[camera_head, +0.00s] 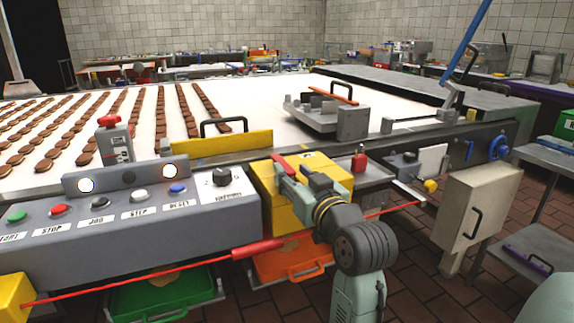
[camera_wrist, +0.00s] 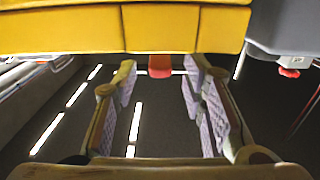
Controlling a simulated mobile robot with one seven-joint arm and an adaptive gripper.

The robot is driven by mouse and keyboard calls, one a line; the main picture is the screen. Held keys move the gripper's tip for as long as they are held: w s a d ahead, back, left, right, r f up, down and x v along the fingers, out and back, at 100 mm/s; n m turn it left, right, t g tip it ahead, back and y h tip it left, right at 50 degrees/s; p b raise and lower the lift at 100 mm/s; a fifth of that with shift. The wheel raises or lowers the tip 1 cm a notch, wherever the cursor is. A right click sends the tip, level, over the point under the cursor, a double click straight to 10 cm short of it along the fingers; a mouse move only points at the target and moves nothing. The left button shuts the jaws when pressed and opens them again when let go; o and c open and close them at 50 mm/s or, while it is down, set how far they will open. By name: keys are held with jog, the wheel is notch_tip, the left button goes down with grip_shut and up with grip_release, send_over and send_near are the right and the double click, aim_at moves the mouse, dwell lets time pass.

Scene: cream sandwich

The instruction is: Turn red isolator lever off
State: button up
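A yellow box (camera_head: 318,172) stands on the side of the conveyor machine, and a red lever (camera_head: 279,163) shows at its upper left, partly hidden by my gripper. My gripper (camera_head: 288,178) is in front of the box, with its fingers close to the lever. In the wrist view the yellow box (camera_wrist: 160,28) fills the top. The red lever (camera_wrist: 160,66) sticks out below it, between the tips of my open gripper (camera_wrist: 160,78). The fingers stand apart on either side, and I see no contact with the lever.
A grey button panel (camera_head: 130,225) lies left of the box. A red pull cord (camera_head: 130,282) with a red handle (camera_head: 258,249) runs below my gripper. Orange (camera_head: 290,262) and green (camera_head: 165,300) trays sit underneath. A small red part (camera_head: 359,160) stands right of the box.

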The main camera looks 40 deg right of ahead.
aim_at(287, 167)
jog(key=shift+x, duration=1.95)
jog(key=shift+c, duration=0.4)
grip_shut()
